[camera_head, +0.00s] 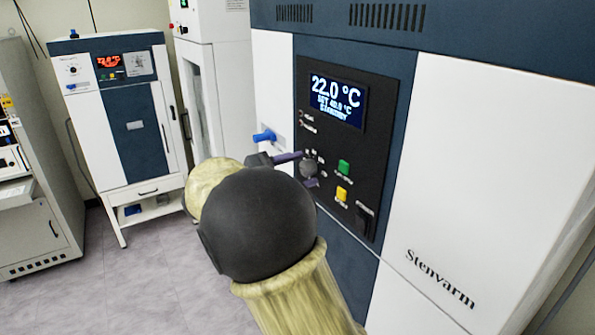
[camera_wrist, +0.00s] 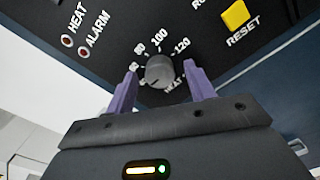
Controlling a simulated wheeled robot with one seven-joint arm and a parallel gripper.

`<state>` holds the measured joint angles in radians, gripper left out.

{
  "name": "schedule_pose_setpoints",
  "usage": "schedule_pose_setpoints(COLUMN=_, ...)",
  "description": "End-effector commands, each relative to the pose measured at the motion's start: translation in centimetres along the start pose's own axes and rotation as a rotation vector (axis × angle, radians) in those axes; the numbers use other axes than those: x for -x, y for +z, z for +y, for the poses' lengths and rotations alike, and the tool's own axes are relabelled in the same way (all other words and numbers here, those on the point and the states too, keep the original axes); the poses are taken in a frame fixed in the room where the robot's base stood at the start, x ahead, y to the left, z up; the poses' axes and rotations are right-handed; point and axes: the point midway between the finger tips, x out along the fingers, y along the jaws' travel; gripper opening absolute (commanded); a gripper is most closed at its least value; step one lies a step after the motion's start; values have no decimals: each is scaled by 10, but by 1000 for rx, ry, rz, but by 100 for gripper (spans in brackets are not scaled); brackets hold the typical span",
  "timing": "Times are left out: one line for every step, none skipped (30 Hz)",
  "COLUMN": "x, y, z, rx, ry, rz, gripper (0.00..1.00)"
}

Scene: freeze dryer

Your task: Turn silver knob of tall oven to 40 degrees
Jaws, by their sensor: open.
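The tall oven (camera_head: 455,150) on the right has a black control panel. Its display (camera_head: 337,101) reads 22.0 °C, with a small line that looks like SET 40.0 °C and STANDBY below. A dark grey round knob (camera_head: 308,167) sits below the display; it also shows in the wrist view (camera_wrist: 159,70), ringed by white numbers including 80, 100 and 120. A small light mark shows near its lower edge. My gripper (camera_wrist: 161,74) is open, with one purple finger on each side of the knob. I cannot tell whether they touch it.
A green button (camera_head: 344,167) and a yellow RESET button (camera_head: 341,194) are right of the knob, with a black switch (camera_head: 364,216) beyond. A smaller oven (camera_head: 110,110) stands far left.

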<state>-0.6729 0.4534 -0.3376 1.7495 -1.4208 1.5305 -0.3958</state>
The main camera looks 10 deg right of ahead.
Motion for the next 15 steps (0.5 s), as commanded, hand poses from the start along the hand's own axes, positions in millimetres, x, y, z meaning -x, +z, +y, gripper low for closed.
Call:
schedule_pose_setpoints(x=0, y=0, z=0, rx=-1, ry=0, rz=0, gripper=54)
schedule_pose_setpoints(x=0, y=0, z=0, rx=-1, ry=0, rz=0, gripper=54)
schedule_pose_setpoints(x=2, y=0, z=0, rx=-1, ry=0, rz=0, gripper=54)
schedule_pose_setpoints(x=3, y=0, z=0, rx=-2, ry=1, rz=0, gripper=54)
schedule_pose_setpoints(x=5, y=-1, z=0, rx=-2, ry=1, rz=0, gripper=54)
schedule_pose_setpoints(x=8, y=-1, z=0, rx=-3, ry=1, rz=0, gripper=54)
schedule_pose_setpoints(x=11, y=-1, z=0, rx=-3, ry=2, rz=0, gripper=54)
schedule_pose_setpoints(x=15, y=-2, z=0, rx=-3, ry=2, rz=0, gripper=54)
schedule_pose_setpoints(x=22, y=-2, z=0, rx=-3, ry=3, rz=2, gripper=54)
schedule_pose_setpoints(x=26, y=-3, z=-1, rx=-3, ry=2, rz=2, gripper=54)
schedule_pose_setpoints(x=32, y=-3, z=-1, rx=-3, ry=2, rz=2, gripper=54)
schedule_pose_setpoints(x=40, y=-3, z=-1, rx=-3, ry=4, rz=3, gripper=54)
schedule_pose_setpoints(x=46, y=-3, z=-1, rx=-4, ry=4, rz=2, gripper=54)
schedule_pose_setpoints(x=51, y=-4, z=-1, rx=-3, ry=4, rz=2, gripper=54)
schedule_pose_setpoints(x=60, y=-4, z=-1, rx=-3, ry=3, rz=2, gripper=54)
